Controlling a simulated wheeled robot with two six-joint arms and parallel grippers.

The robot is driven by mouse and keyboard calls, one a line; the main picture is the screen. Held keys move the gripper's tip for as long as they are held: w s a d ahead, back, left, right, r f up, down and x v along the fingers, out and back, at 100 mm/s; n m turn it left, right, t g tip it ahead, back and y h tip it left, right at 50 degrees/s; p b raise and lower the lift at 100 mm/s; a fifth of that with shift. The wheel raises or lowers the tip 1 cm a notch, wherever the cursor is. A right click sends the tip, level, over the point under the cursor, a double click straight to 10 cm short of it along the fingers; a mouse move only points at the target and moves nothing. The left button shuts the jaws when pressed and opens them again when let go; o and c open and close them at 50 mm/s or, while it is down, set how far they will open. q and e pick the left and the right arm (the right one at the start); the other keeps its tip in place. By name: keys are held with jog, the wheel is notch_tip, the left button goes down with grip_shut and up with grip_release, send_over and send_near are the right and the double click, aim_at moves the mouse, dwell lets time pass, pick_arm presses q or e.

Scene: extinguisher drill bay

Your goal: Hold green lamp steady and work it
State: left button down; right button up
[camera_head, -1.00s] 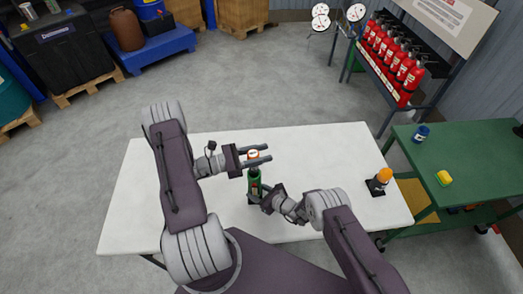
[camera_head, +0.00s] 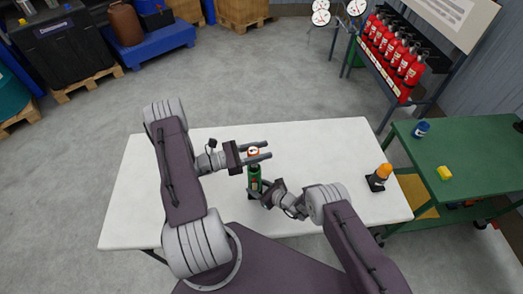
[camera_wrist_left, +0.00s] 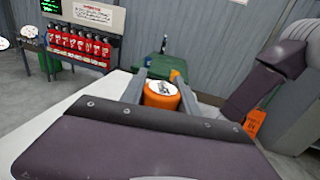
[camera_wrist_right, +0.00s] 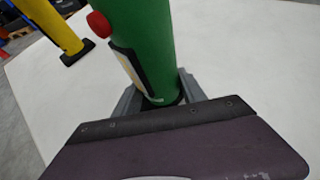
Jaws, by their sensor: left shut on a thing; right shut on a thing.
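The green lamp (camera_head: 254,179) stands upright near the front middle of the white table. Its orange cap (camera_wrist_left: 161,97) has a pale top with a dark mark. My left gripper (camera_head: 262,150) has its fingers on both sides of the cap and is shut on it. My right gripper (camera_head: 259,190) is shut on the lower green body; in the right wrist view the body (camera_wrist_right: 146,45) sits between its fingers and shows a red button (camera_wrist_right: 99,24) and a pale label. The lamp's foot is mostly hidden.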

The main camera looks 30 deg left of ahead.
pick_arm(q)
notch_tip(320, 180, down, 8)
jog(key=shift+r, duration=0.2)
dwell(3.9)
jog(key=c, duration=0.8)
grip_release()
jog(key=shift+c, duration=0.2)
notch_tip(320, 180, up, 10)
pick_arm(e)
jog(key=o, duration=1)
jog(key=shift+o, duration=0.2)
jog(key=v, duration=1.2)
